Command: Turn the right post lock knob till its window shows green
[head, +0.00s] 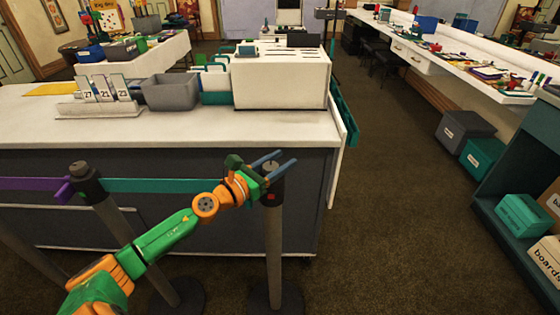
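The right post (274,245) stands upright in front of the white-topped counter, with a dark head. A small red patch, which looks like its window, shows on the front of the head (271,197). My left gripper (276,163) reaches in from the left at the top of this post. Its two blue fingers are apart, one behind the other, over the knob area. They largely hide the knob, and I cannot tell whether they touch it. My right gripper is not in view.
A left post (100,205) with a purple belt end (64,190) stands beside my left arm. A teal belt (155,185) runs between the posts. The counter (190,128) is close behind them. Open carpet (390,220) lies to the right.

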